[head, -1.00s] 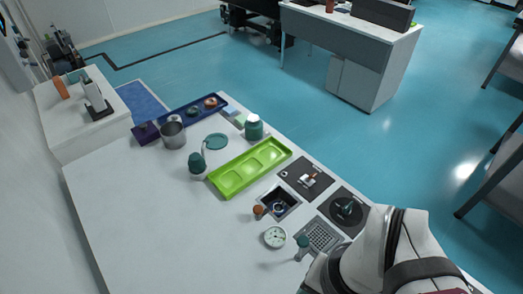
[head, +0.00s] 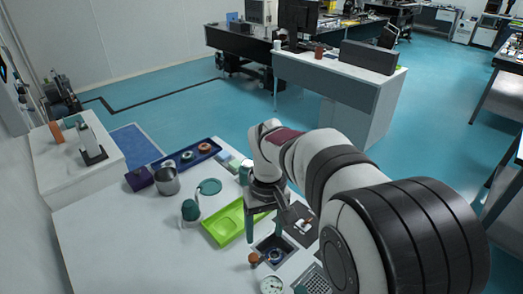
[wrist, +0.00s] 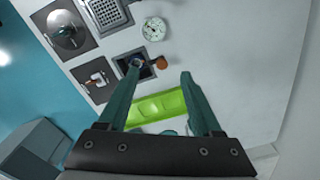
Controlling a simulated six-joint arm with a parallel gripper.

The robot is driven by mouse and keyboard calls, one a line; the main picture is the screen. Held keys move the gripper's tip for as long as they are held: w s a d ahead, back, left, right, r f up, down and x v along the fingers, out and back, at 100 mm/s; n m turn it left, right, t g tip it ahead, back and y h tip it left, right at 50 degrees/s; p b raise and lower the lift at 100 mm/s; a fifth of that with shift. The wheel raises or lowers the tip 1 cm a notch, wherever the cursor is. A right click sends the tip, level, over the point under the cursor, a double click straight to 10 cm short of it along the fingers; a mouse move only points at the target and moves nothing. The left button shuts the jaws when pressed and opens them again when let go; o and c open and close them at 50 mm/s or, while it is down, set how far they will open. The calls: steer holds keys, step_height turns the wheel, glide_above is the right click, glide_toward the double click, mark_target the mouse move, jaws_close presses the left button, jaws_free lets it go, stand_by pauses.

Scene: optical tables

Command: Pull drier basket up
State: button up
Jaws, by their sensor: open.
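A dark square well (head: 272,249) is set in the white bench, with a small round piece inside; I take this as the drier with its basket, though I cannot be sure. It also shows in the wrist view (wrist: 134,66). A brown knob (head: 254,258) stands beside the well. My gripper (head: 264,236) points down above the bench near the well. Its green fingers (wrist: 160,72) are wide apart with nothing held. In the wrist view the left fingertip overlaps the well, and the brown knob lies between the fingertips.
A lime green tray (head: 226,226) lies beside the well, partly behind the fingers. A green-capped bottle (head: 190,210) and a metal cup (head: 167,181) stand farther left.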

mark_target(253, 256)
steer(key=w+a+f, duration=0.1)
steer(key=f, duration=0.5)
steer(key=w+a+f+n, duration=0.1)
steer(key=f, duration=0.5)
steer(key=w+a+f+n, duration=0.1)
steer(key=w+f, duration=0.1)
steer(key=f, duration=0.5)
jaws_close()
stand_by(0.5)
